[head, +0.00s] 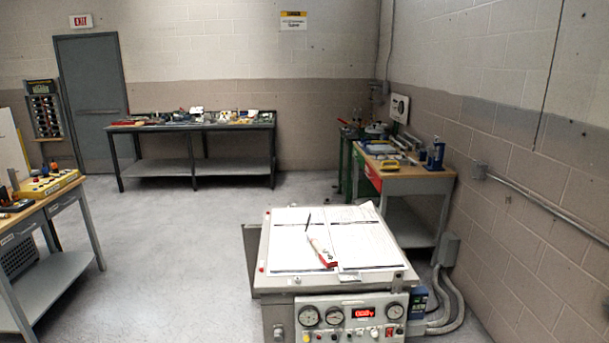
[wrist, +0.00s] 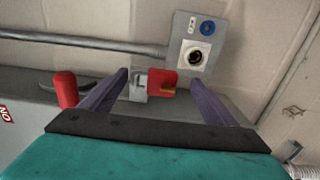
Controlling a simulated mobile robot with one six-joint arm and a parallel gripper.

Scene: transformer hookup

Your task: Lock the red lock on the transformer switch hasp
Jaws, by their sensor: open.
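In the wrist view, a small red lock (wrist: 162,79) with a brass-coloured part at its lower right sits beside a grey metal hasp (wrist: 139,86). They look to be touching, but I cannot tell whether the shackle passes through the hasp or is closed. My gripper (wrist: 158,77) is open, its two dark purple fingers on either side of the lock and hasp, with gaps at both sides. A red handle (wrist: 66,88) stands left of the left finger, perhaps the switch lever. I cannot make out the gripper, lock or hasp in the head view.
A grey plate (wrist: 211,27) with a blue knob and a round black socket lies beyond the fingers; a conduit (wrist: 85,43) runs left. In the head view, a cabinet (head: 338,283) with papers and gauges stands in front. Workbenches line the room; the floor (head: 165,225) at left centre is clear.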

